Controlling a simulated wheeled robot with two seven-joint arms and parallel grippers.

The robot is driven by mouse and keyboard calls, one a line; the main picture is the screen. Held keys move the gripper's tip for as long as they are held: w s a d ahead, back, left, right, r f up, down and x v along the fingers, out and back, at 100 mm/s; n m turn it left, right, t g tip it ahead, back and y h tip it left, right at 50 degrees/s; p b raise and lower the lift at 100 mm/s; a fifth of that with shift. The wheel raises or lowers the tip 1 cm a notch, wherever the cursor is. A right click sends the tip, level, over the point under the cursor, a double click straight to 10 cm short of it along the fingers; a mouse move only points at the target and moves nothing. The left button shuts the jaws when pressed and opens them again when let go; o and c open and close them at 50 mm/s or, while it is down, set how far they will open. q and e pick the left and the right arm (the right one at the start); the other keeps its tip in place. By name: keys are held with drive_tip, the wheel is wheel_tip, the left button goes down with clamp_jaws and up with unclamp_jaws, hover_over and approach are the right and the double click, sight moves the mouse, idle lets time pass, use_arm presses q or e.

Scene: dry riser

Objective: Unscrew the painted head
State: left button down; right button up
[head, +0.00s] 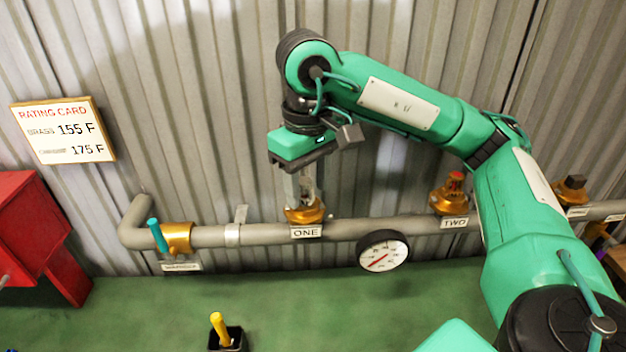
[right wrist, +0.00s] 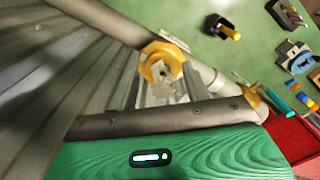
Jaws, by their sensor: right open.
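A brass fitting (head: 305,214) sits on the grey pipe above the label ONE. My right gripper (head: 303,190) points down over it, jaws open, with a finger on each side of its upper part. In the right wrist view the round brass fitting (right wrist: 158,60) shows between the fingers (right wrist: 160,88); a small reddish spot and something pale lie at its middle. I cannot tell whether the fingers touch it. Brass fitting TWO (head: 450,199) has a red top. A third brass fitting (head: 572,191) at the right has a dark square top. My left gripper is not in view.
The grey pipe (head: 350,231) runs along a corrugated wall. A round gauge (head: 383,251) hangs below it. A brass valve (head: 178,238) with a teal handle is at left. A rating card (head: 63,130), red box (head: 35,225) and yellow-handled tool (head: 219,328) also show.

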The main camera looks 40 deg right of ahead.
drive_tip(key=m, duration=0.4)
drive_tip(key=shift+a+f, duration=0.2)
drive_tip(key=shift+f, duration=0.05)
drive_tip(key=m, duration=0.5)
drive_tip(key=shift+a, duration=0.25)
drive_tip(key=shift+r, duration=0.1)
clamp_jaws()
drive_tip(key=n, duration=0.4)
drive_tip(key=shift+d, duration=0.35)
drive_tip(key=shift+d+n, duration=0.1)
drive_tip(key=shift+n, duration=0.6)
